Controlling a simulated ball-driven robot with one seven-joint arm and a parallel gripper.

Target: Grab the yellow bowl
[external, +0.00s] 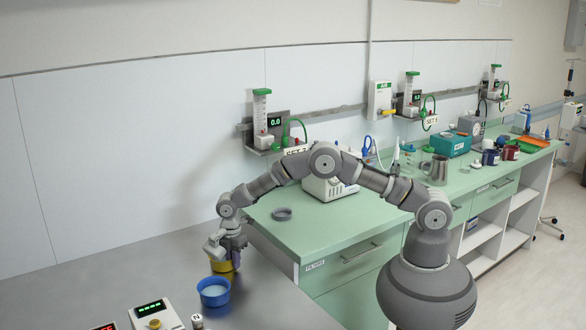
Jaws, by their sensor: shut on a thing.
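The yellow bowl (220,266) is on or just above the grey metal counter, at the lower left of the external view. My gripper (229,258) points down at it and is shut on it. The fingers cover much of the bowl, and the blue bowl in front hides part of it too. I cannot tell whether the yellow bowl touches the counter.
A blue bowl (214,292) stands close in front of the yellow one. A control box with a green display (155,315) is at the lower left. The green counter (325,235) holds a grey dish (282,214) and a white device (330,188).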

